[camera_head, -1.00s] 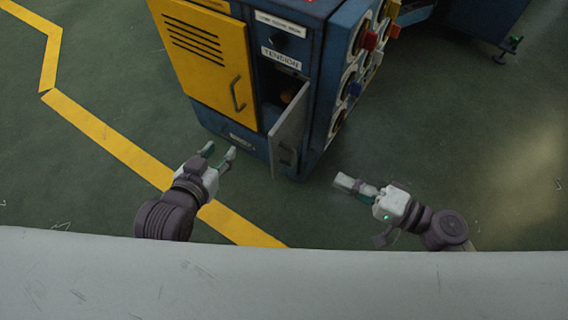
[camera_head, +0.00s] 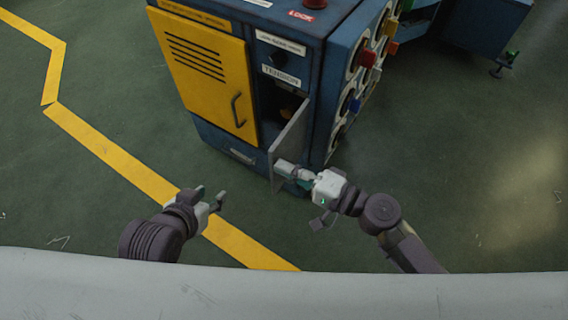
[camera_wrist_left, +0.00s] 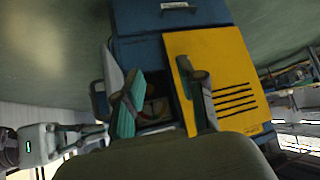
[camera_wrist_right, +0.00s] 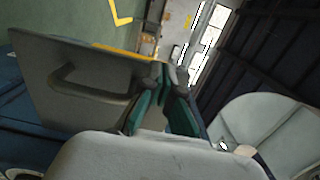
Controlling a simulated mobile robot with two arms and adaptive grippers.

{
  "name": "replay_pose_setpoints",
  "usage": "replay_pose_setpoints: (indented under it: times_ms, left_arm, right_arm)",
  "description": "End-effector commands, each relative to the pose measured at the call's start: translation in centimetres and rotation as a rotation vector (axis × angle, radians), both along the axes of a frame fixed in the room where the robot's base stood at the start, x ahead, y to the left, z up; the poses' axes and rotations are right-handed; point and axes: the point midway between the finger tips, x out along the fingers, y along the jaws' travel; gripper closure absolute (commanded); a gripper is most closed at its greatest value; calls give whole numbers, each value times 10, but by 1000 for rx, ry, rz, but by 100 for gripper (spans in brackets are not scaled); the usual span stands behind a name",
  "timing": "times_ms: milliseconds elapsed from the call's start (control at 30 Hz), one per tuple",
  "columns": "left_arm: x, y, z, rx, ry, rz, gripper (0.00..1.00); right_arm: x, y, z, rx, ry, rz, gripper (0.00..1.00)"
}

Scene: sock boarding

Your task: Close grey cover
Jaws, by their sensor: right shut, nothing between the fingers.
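The grey cover (camera_head: 291,132) is a small door standing open on the front of the blue machine, swung out from its right side. The dark compartment (camera_head: 285,103) behind it shows, with an orange-brown thing inside. My right gripper (camera_head: 281,167) is shut and empty at the cover's outer face, near its lower part; I cannot tell if it touches. In the right wrist view the cover (camera_wrist_right: 45,75) with its bar handle (camera_wrist_right: 90,88) is left of the fingertips. My left gripper (camera_head: 209,194) is open and empty, in front of the machine, left of the cover.
The yellow door (camera_head: 205,75) beside the compartment is shut. Colored knobs (camera_head: 369,59) stick out on the machine's right side. The green floor (camera_head: 450,170) is clear to the right; a yellow line (camera_head: 110,150) crosses it on the left.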

Motion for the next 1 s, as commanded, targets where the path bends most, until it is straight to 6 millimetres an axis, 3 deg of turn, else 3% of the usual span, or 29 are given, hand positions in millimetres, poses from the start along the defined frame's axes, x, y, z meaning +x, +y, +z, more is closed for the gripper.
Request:
replay_pose_setpoints:
  times_ms: [600,767,1000]
  left_arm:
    - [-7,2,-4,9,43,3,60]
    - [-27,10,-14,35,158,12,60]
    - [-80,26,-26,89,422,34,60]
  right_arm:
    - [4,9,0,0,1,-16,100]
    - [7,18,1,1,3,-68,100]
    - [21,45,3,4,5,-236,100]
